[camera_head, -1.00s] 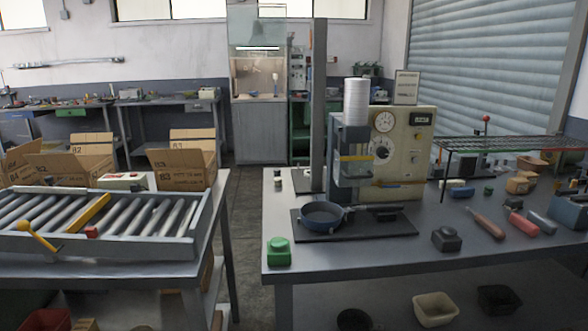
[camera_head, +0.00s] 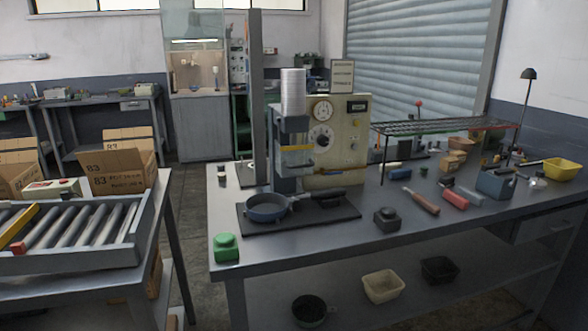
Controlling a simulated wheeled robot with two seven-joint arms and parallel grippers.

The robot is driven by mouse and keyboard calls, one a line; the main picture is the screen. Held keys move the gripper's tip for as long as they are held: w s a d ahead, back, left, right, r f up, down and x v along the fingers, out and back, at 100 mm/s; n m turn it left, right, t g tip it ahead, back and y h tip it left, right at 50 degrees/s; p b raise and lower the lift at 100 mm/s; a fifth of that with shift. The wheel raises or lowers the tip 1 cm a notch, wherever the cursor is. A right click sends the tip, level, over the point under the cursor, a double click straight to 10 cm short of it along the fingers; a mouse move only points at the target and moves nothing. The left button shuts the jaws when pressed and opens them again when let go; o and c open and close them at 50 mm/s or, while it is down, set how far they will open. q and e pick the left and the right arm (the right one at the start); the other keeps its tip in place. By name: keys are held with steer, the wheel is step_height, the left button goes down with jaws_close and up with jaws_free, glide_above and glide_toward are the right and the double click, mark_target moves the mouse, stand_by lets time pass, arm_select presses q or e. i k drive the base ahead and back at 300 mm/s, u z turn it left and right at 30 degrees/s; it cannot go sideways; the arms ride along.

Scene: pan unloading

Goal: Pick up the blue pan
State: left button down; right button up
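The blue pan (camera_head: 267,208) sits on a dark flat plate (camera_head: 341,216) on the workbench, below the head of a press-like machine (camera_head: 291,150). Its dark handle (camera_head: 320,195) points to the right. The pan looks upright and its inside is partly visible. Neither of my grippers shows in the head view, so nothing is near or touching the pan.
The workbench (camera_head: 290,252) holds a green button box (camera_head: 227,247) at its front left corner, a black box (camera_head: 387,218), and hand tools such as a screwdriver (camera_head: 422,202). A wire rack (camera_head: 445,127) stands at right. A roller conveyor (camera_head: 80,232) is at left, with a floor gap between.

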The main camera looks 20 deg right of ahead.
mark_target(265, 207)
steer(key=k, duration=0.6)
steer(key=u, duration=0.6)
steer(key=i, duration=1)
steer(key=z, duration=0.35)
steer(key=i, duration=1.2)
steer(key=z, duration=0.65)
